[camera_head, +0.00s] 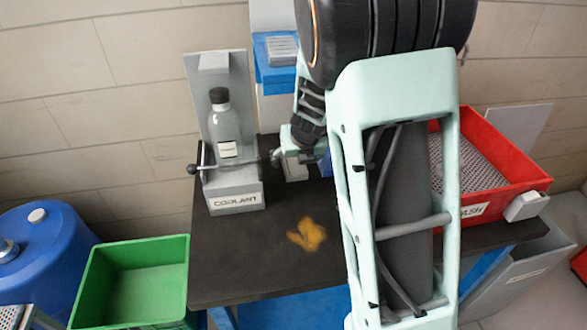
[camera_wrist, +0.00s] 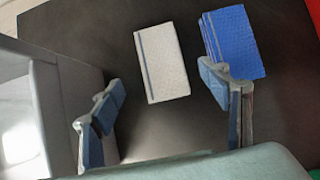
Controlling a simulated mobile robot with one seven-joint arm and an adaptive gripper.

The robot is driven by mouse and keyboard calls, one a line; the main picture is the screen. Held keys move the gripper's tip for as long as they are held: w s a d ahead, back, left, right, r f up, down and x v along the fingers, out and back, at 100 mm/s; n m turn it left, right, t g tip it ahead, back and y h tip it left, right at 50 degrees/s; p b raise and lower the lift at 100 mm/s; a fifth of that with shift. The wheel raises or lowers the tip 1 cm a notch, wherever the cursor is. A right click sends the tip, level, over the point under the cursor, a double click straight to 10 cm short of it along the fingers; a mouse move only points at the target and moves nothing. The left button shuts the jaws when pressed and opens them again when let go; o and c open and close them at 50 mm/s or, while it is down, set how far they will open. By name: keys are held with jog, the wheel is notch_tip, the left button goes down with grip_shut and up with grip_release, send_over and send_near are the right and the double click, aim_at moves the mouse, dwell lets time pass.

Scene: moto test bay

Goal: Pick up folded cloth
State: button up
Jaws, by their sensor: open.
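Two flat folded pieces lie side by side on the dark bench top. A pale grey folded cloth (camera_wrist: 162,62) with a fold line along its left side is near the middle of the wrist view. A blue folded cloth (camera_wrist: 240,42) with layered edges lies to its right. My gripper (camera_wrist: 160,82) is open and empty. Its fingers spread below the pale piece, and the right fingertip overlaps the lower left corner of the blue one in the picture. In the head view my gripper (camera_head: 288,155) and arm hide most of both pieces.
A grey coolant stand (camera_head: 234,198) with a bottle (camera_head: 225,130) and a side lever (camera_head: 192,169) is close left of my gripper. A red bin (camera_head: 515,165) stands right, a green bin (camera_head: 135,270) left. A yellow stain (camera_head: 308,235) marks the clear bench front.

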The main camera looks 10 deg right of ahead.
aim_at(294, 163)
jog(key=b+x, duration=0.1)
jog(key=x, duration=0.4)
jog(key=shift+w+d+r+b, duration=0.1)
jog(key=shift+b, duration=0.25)
jog(key=c, duration=1.2)
jog(key=shift+o, duration=0.2)
jog(key=shift+s+r, duration=0.2)
jog(key=shift+r, duration=0.2)
